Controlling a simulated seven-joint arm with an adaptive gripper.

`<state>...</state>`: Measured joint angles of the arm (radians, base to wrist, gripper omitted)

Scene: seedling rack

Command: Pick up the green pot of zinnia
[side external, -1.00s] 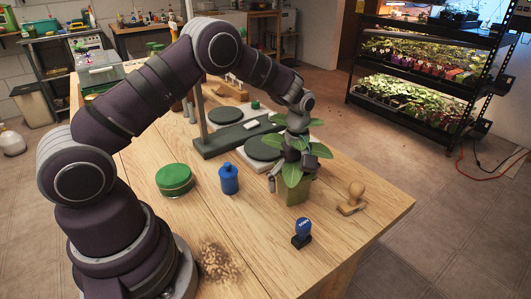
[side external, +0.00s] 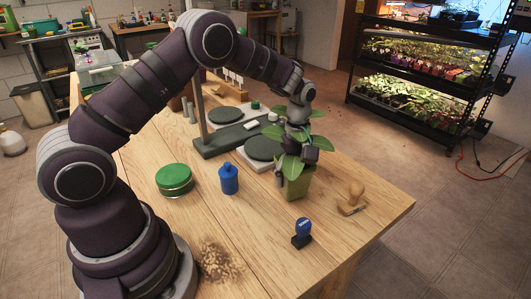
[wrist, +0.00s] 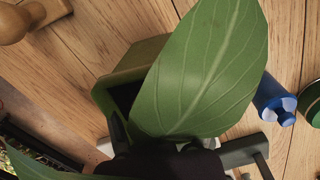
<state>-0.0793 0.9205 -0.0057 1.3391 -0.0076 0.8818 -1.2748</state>
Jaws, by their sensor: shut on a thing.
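The green pot of zinnia (side external: 297,186) is near the right part of the wooden table, its broad green leaves spreading around my gripper (side external: 294,160). My gripper points down among the leaves and is shut on the pot at its upper part. The leaves hide the exact contact. In the wrist view the pot's green wall (wrist: 132,66) and dark inside show beside a large leaf (wrist: 205,70), which covers much of the view. The pot looks upright. I cannot tell whether its base is clear of the table.
A wooden stamp (side external: 352,198) stands right of the pot and a blue-topped stamp (side external: 302,234) in front. A blue bottle (side external: 228,179) and a green round tin (side external: 174,180) stand to the left. A grey stand with dark discs (side external: 240,138) is behind. The front table is mostly clear.

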